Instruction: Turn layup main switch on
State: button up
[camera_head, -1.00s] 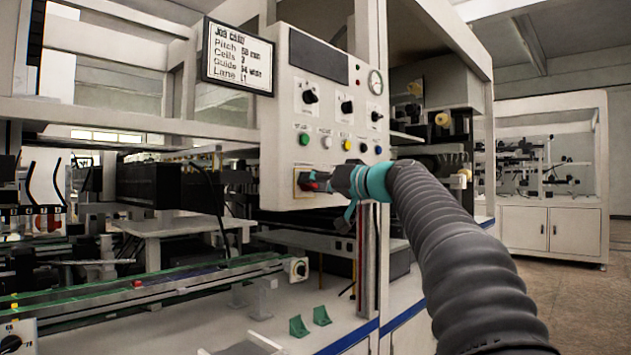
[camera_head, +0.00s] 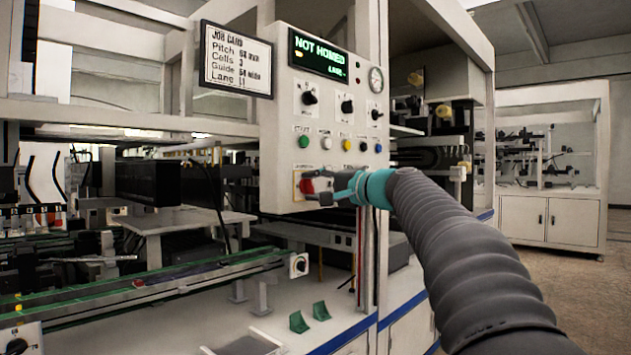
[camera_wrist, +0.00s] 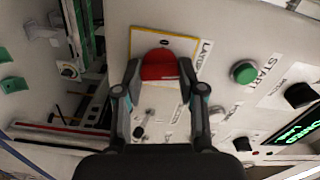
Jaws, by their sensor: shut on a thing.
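The layup main switch is a red knob (camera_wrist: 160,65) on a yellow-edged plate (camera_wrist: 188,42) labelled "LAYUP". It also shows in the head view (camera_head: 307,186), at the lower left of the white control panel (camera_head: 275,130). My gripper (camera_wrist: 160,75) has one finger on each side of the knob and is shut on it. In the head view my gripper (camera_head: 322,192) reaches the panel from the right and partly hides the plate. The panel display (camera_head: 318,52) is lit green and reads "NOT HOMED", with a smaller line below.
A green START button (camera_head: 303,141), other coloured buttons and several black knobs sit above the switch. A job card (camera_head: 237,60) hangs at the panel's left. A green-edged rail (camera_head: 190,279) runs below left. Open floor (camera_head: 540,265) lies to the right.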

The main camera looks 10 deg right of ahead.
jog(key=shift+d+r+m+p, duration=0.1)
jog(key=shift+m+p, duration=0.4)
jog(key=shift+m, duration=0.7)
jog(key=o, duration=1.2)
jog(key=shift+c, duration=0.2)
jog(key=v, duration=1.2)
